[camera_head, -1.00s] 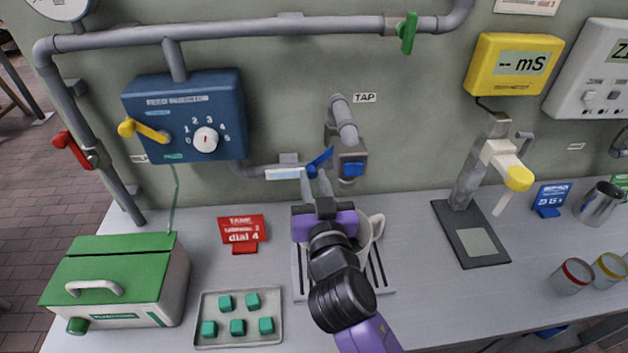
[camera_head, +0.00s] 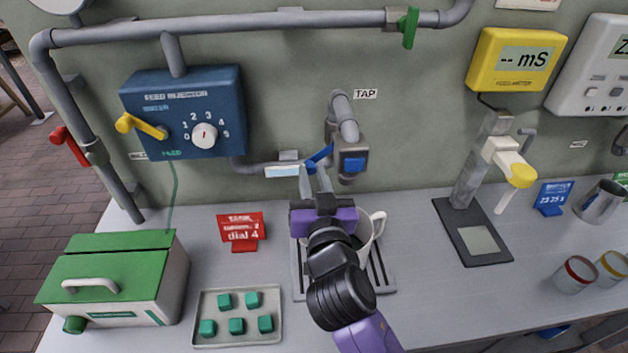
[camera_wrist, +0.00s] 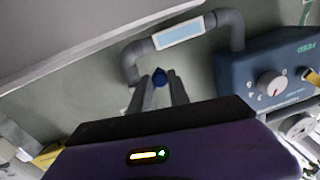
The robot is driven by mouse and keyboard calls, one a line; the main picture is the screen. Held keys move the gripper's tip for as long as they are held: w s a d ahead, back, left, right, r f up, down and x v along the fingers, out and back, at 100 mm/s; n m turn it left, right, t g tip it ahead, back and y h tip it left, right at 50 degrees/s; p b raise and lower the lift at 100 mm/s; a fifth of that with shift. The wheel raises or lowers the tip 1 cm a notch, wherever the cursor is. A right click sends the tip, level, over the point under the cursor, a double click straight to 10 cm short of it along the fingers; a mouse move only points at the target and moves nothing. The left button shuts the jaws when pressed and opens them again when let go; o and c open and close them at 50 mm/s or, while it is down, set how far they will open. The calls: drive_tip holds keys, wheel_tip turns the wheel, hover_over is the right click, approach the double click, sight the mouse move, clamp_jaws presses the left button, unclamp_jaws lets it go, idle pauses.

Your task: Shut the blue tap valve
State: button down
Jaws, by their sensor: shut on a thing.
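The blue tap valve (camera_head: 321,155) is a small lever on the grey pipe just left of the tap (camera_head: 346,130), under the TAP label. It slants from lower left to upper right in the head view. My gripper (camera_head: 315,172) reaches up to it from below and is shut on the lever. In the wrist view the blue end of the lever (camera_wrist: 159,77) shows between my two fingertips (camera_wrist: 161,88). The fingers hide part of the lever in the head view.
A white cup (camera_head: 366,232) stands on a rack behind my gripper, under the tap. A blue dial box (camera_head: 185,112) hangs at left. A red card (camera_head: 241,228), a tray of green cubes (camera_head: 238,338) and a green-lidded box (camera_head: 115,285) stand at left.

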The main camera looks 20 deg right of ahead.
drive_tip(key=shift+a+m+b, duration=0.25)
drive_tip(key=shift+m+b, duration=0.35)
drive_tip(key=shift+b, duration=0.5)
drive_tip(key=shift+w+a+r+m+t+b, duration=0.15)
drive_tip(key=shift+r+m+b, duration=0.55)
drive_tip(key=shift+m+b, duration=0.55)
drive_tip(key=shift+a+r+m+t+b, duration=0.1)
drive_tip(key=shift+a+r+m+b, duration=0.1)
drive_tip(key=shift+r+m+b, duration=0.95)
drive_tip(key=shift+w+a+r+m+t+b, duration=0.15)
drive_tip(key=shift+r+m+b, duration=0.15)
drive_tip(key=shift+m+b, duration=1)
drive_tip(key=shift+s+r+n+b, duration=0.1)
drive_tip(key=shift+n+b, duration=0.2)
drive_tip(key=c, duration=1.2)
unclamp_jaws()
drive_tip(key=shift+c, duration=0.2)
